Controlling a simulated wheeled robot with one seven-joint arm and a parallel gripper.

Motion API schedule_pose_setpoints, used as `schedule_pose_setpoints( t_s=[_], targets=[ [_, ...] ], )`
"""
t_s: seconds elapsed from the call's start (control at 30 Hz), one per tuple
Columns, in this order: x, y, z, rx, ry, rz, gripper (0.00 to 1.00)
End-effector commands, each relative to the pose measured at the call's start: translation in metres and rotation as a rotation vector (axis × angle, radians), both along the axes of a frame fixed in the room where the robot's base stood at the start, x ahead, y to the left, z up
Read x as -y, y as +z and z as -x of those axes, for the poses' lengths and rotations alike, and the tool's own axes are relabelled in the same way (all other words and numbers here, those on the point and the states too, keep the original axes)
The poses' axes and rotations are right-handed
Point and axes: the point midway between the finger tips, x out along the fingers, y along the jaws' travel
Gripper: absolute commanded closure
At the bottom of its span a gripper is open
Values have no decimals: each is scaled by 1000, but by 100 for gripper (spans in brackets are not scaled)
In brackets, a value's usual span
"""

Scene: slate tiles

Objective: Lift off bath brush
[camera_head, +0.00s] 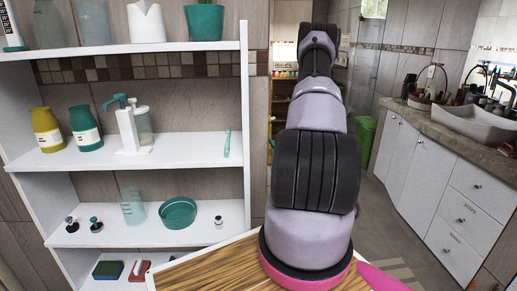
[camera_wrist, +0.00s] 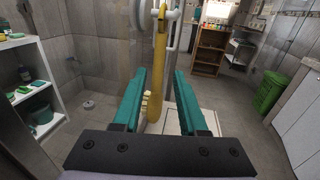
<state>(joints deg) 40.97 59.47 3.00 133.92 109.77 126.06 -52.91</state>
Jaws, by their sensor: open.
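A long yellow bath brush (camera_wrist: 155,92) hangs upright in the wrist view, in front of a pale vertical rail. My gripper (camera_wrist: 160,74) is open, with one teal finger on each side of the brush in the picture. I cannot tell whether the brush lies between the fingertips or beyond them. No contact shows. In the head view my arm hides the brush, and the fingers cannot be made out.
A white shelf unit (camera_head: 185,149) with bottles, a pump and bowls stands at the left. A counter (camera_head: 433,125) with a white basin (camera_head: 487,121) stands at the right. A green bin (camera_wrist: 269,92) and a wooden shelf (camera_wrist: 209,48) stand farther back. Open floor lies between.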

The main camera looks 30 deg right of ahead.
Motion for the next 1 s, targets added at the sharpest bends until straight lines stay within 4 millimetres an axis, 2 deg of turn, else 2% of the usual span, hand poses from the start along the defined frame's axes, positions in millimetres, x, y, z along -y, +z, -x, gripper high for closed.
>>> schedule_pose_setpoints(
  t_s=[0.23,0.47,0.73,1.0],
  targets=[
    [11,-1,-35,1,-7,2,58],
    [16,-1,-54,0,-7,0,58],
    [25,-2,-92,1,-6,1,58],
    [27,-2,-102,-1,-6,-1,58]
  ],
)
